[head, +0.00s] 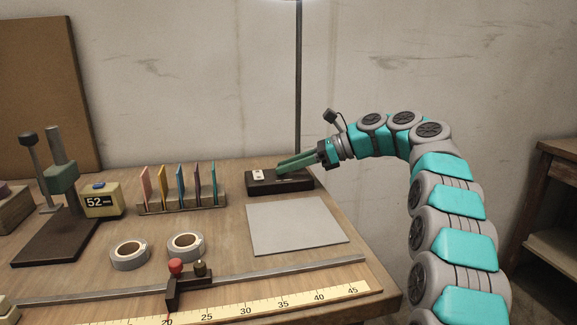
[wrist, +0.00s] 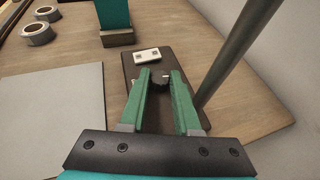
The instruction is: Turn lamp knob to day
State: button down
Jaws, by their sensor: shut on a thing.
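The lamp's dark base (head: 262,186) sits at the back right of the table, with its pole (head: 298,90) rising behind it; base (wrist: 133,65) and pole (wrist: 236,55) also show in the wrist view. The dark lamp knob (wrist: 159,84) is on top of the base. My gripper (head: 281,165) reaches in from the right, and its green fingers (wrist: 160,76) are shut on the knob, one on each side. The fingers partly cover the knob, and its setting cannot be read. A small white plate (wrist: 147,56) lies on the base beyond the fingertips.
A grey mat (head: 297,226) lies in front of the lamp base. A rack of coloured cards (head: 182,205) stands to its left. Tape rolls (head: 129,255), a press stand with a yellow counter (head: 102,201), and a ruler rail (head: 240,287) occupy the left and front.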

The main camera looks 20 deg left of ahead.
dwell(0.5)
jog(key=c, duration=0.6)
grip_release()
jog(key=shift+c, duration=0.2)
jog(key=shift+s+r+m+t, duration=0.1)
jog(key=shift+s+m+t, duration=0.1)
jog(key=shift+m+t, duration=1)
jog(key=shift+s+m+t, duration=0.2)
jog(key=shift+m+t, duration=0.8)
jog(key=shift+t, duration=0.3)
jog(key=shift+s+f+m+t+b, duration=0.1)
jog(key=shift+f+m+t+b, duration=0.2)
jog(key=shift+m+t+b, duration=0.6)
jog(key=b, duration=0.1)
jog(key=t+b, duration=0.1)
jog(key=shift+f+m+h+b, duration=0.25)
jog(key=shift+m+h+b, duration=0.15)
jog(key=m+t+b, duration=0.1)
jog(key=b, duration=0.3)
jog(key=shift+r, duration=0.15)
jog(key=shift+s+m+t+h+b, duration=0.1)
jog(key=shift+m+t+h+b, duration=0.3)
jog(key=shift+b, duration=0.75)
